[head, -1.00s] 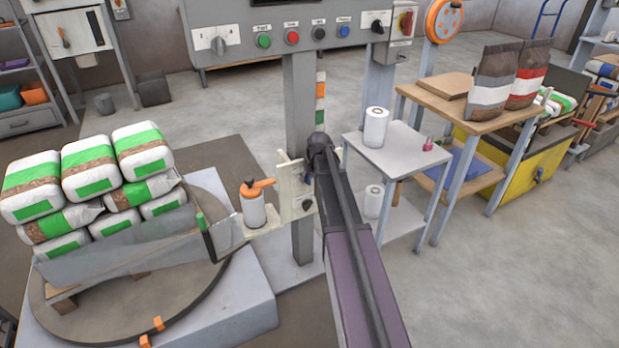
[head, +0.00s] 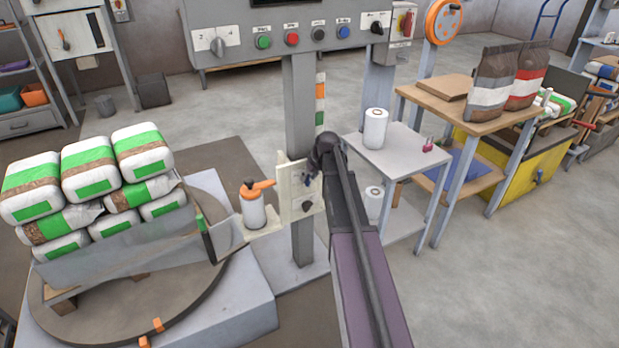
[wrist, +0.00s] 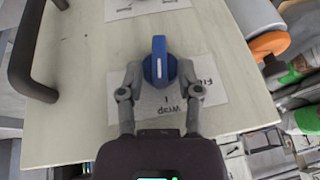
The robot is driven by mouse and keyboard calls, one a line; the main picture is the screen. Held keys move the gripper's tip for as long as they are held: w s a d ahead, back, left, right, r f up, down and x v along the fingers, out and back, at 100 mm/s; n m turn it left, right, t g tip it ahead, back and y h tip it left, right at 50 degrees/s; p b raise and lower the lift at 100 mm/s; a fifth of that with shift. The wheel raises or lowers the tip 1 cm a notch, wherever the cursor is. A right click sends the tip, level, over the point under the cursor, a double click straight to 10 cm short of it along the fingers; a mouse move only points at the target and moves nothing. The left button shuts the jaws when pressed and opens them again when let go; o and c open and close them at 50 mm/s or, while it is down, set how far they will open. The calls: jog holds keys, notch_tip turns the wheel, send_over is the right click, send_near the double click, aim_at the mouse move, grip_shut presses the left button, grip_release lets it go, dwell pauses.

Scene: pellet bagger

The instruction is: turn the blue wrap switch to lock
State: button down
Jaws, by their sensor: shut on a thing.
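The blue wrap switch (wrist: 160,62) is a round knob with a raised grip bar, on a cream panel (wrist: 75,100) in the wrist view. Its bar runs nearly up and down in that picture. A white label (wrist: 208,104) beside it reads "Wrap" and "Film", rotated and partly covered. My gripper (wrist: 160,78) has one finger on each side of the knob and is shut on it. In the head view the panel (head: 286,195) is fixed to a grey post, and my wrist hides part of it. The lock mark cannot be made out.
A dark handle (wrist: 28,50) stands out at the panel's left in the wrist view. A second label (wrist: 145,7) is at the top.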

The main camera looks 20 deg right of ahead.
jog(key=y, duration=0.1)
jog(key=y+b, duration=0.1)
jog(key=shift+d+f+y, duration=0.3)
jog(key=shift+f, duration=0.05)
jog(key=y+b, duration=0.2)
jog(key=m+y+b, duration=0.1)
jog(key=y+b, duration=0.1)
jog(key=b, duration=0.1)
jog(key=m+y+b, duration=0.1)
jog(key=y+b, duration=0.2)
jog(key=shift+d+f, duration=0.3)
jog(key=shift+d, duration=0.05)
jog(key=shift+r+t, duration=0.1)
jog(key=shift+t, duration=0.2)
jog(key=c, duration=0.7)
grip_release()
jog(key=shift+o, duration=0.2)
jog(key=shift+r+p, duration=0.2)
jog(key=shift+p, duration=0.25)
